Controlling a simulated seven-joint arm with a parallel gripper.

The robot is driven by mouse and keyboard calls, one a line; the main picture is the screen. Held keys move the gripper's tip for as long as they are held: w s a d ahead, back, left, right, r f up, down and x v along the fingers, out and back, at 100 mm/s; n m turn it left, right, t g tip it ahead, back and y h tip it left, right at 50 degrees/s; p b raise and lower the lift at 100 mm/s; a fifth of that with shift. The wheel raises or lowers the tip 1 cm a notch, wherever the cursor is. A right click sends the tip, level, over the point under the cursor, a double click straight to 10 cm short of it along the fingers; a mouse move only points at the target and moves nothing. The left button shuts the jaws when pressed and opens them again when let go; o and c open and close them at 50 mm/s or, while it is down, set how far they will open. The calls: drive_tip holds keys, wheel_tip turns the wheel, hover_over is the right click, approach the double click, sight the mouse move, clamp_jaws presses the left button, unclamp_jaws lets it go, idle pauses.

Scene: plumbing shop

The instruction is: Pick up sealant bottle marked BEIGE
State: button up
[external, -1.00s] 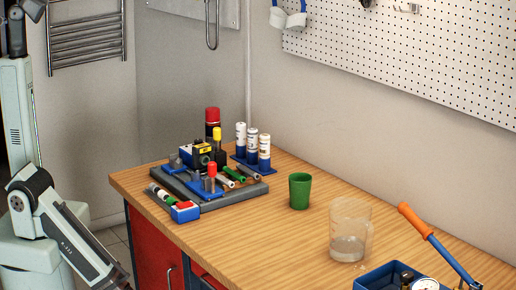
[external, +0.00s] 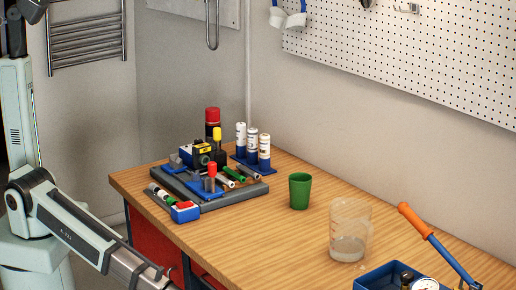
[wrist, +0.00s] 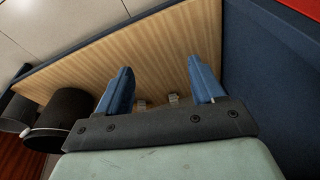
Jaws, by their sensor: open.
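Three white bottles with blue lower parts, the left one (external: 240,134), the middle one (external: 252,141) and the right one (external: 264,149), stand upright in a row at the back of the bench, in a blue holder (external: 236,158). Their markings are too small to read, so I cannot tell which is BEIGE. My gripper (wrist: 159,64) shows in the wrist view with its two blue fingers spread and nothing between them. In the external view my arm is low at the left, in front of the bench and well away from the bottles; its gripper is not visible there.
A grey tray (external: 215,203) with tools lies in front of the bottles, with a red-capped can (external: 212,117) beside them. A green cup (external: 300,191), clear beaker (external: 349,232), and blue box (external: 372,280) with an orange-handled lever stand rightward. The wrist view shows a black bucket (wrist: 68,112).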

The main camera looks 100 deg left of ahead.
drive_tip(key=w+d+r+n+t, duration=0.2)
drive_tip(key=w+d+r, duration=0.45)
drive_tip(key=r, duration=0.35)
drive_tip(key=w+d+r+n+t+h, duration=0.1)
drive_tip(key=w+d+r+n+t, duration=0.1)
drive_tip(key=w+d+r, duration=0.5)
drive_tip(key=w+d+r+n+t, duration=0.25)
drive_tip(key=d+r, duration=0.55)
drive_tip(key=r, duration=0.5)
drive_tip(key=w+r+n+t, duration=0.1)
drive_tip(key=w+r, duration=0.1)
drive_tip(key=r, duration=0.5)
drive_tip(key=w+r+n+t, duration=0.1)
drive_tip(key=w+r, duration=0.2)
drive_tip(key=r, duration=0.4)
drive_tip(key=w+a+r+m+g+y, duration=0.1)
drive_tip(key=w+a+r+g, duration=0.1)
drive_tip(key=a, duration=2)
drive_tip(key=w+a+r+m+g+y, duration=0.1)
drive_tip(key=w+a+r+g+y, duration=0.15)
drive_tip(key=a, duration=2.05)
drive_tip(key=m+g+h, duration=0.1)
drive_tip(key=m+g, duration=0.1)
drive_tip(key=g, duration=0.1)
approach(264, 136)
drive_tip(key=x, duration=0.7)
drive_tip(key=shift+a, duration=0.35)
drive_tip(key=shift+d+x, duration=0.2)
drive_tip(key=shift+x, duration=2.4)
